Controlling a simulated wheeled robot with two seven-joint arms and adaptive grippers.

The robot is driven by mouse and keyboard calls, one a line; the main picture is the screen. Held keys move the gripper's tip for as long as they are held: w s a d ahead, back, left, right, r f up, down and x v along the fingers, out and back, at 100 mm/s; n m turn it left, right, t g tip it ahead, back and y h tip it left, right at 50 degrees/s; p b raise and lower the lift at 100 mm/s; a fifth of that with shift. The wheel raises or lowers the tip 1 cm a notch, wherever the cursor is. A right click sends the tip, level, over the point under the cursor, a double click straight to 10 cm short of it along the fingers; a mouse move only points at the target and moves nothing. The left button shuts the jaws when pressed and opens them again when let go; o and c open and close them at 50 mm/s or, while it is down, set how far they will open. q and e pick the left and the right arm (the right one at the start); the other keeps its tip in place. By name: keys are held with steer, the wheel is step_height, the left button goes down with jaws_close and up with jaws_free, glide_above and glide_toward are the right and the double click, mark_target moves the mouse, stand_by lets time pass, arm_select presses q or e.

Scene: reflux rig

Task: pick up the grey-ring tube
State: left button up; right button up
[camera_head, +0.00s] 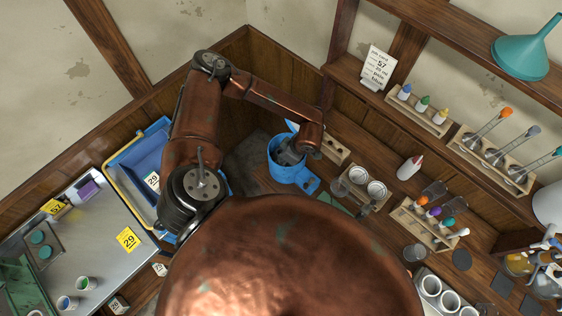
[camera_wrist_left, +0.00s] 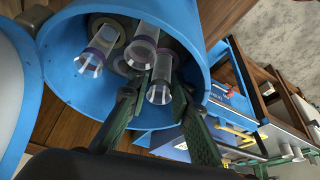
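My left gripper (camera_head: 289,155) reaches down into an open blue cylindrical vessel (camera_head: 284,174). The left wrist view shows the vessel's blue wall (camera_wrist_left: 62,50) around three clear tubes. The left tube (camera_wrist_left: 97,48) and middle tube (camera_wrist_left: 143,45) have purplish rings. The right tube (camera_wrist_left: 160,82) stands between the green fingertips of my left gripper (camera_wrist_left: 158,95); its ring colour is not clear. The fingers are spread, and I cannot tell whether they touch it. I cannot tell which tube has the grey ring. My right gripper is not in view.
The blue vessel's lid (camera_wrist_left: 12,95) stands close at the left in the wrist view. Nearby are a metal-cup holder (camera_head: 360,188), a rack of coloured-cap tubes (camera_head: 428,222) and a white bottle (camera_head: 410,167). A blue tray (camera_head: 140,165) lies left of my arm.

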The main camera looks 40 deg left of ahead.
arm_select(q)
steer(key=shift+a+f, duration=0.15)
steer(key=shift+f, duration=0.15)
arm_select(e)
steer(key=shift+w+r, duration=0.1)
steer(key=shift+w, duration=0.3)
arm_select(q)
steer(key=shift+c, duration=0.5)
steer(key=c, duration=0.3)
steer(key=shift+c, duration=0.7)
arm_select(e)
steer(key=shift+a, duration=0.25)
